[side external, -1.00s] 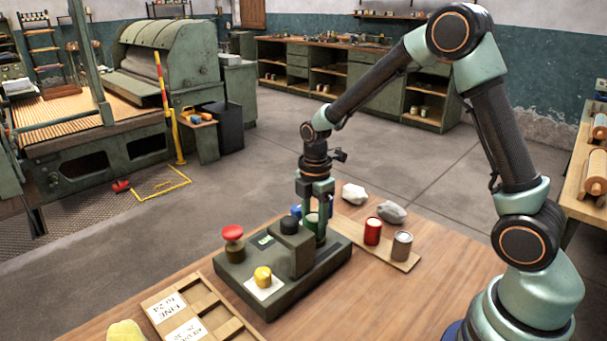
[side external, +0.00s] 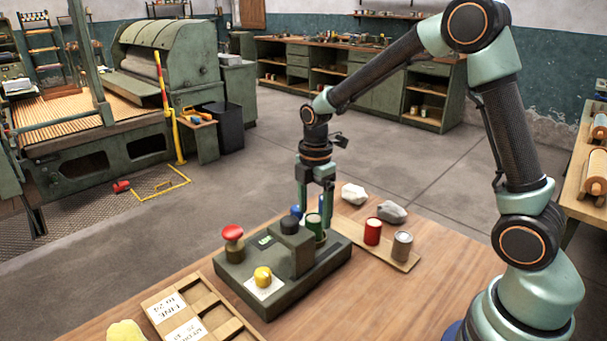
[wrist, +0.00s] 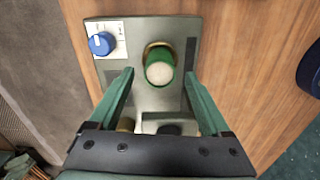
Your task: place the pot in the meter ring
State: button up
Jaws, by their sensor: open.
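The green pot (side external: 314,223) stands on the grey-green meter box (side external: 240,277). In the wrist view the pot (wrist: 160,72) has a pale top and a brass ring (wrist: 149,47) shows round its base. It appears to stand within the ring, though the ring's near side is hidden by the pot. My gripper (side external: 314,208) is open above the pot, its fingers apart on either side of it. In the wrist view my gripper (wrist: 160,74) shows clear gaps between both fingers and the pot.
A red pot (side external: 372,232) and a grey pot (side external: 402,246) stand on a wooden board (side external: 388,258). Two stones (side external: 391,212) lie behind.

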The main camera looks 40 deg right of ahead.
aim_at(314, 217)
notch_tip(314, 217, up, 8)
jog(key=s+r+m+t, duration=0.2)
jog(key=s+r+m, duration=0.1)
jog(key=s+m, duration=0.3)
jog(key=s+a+r+m+t, duration=0.1)
jog(key=s+r+m+t, duration=0.2)
jog(key=s+m, duration=0.4)
jog(key=m, duration=0.3)
jog(key=shift+a+m+t, duration=0.25)
jog(key=shift+m+t, duration=0.05)
jog(key=shift+m, duration=0.1)
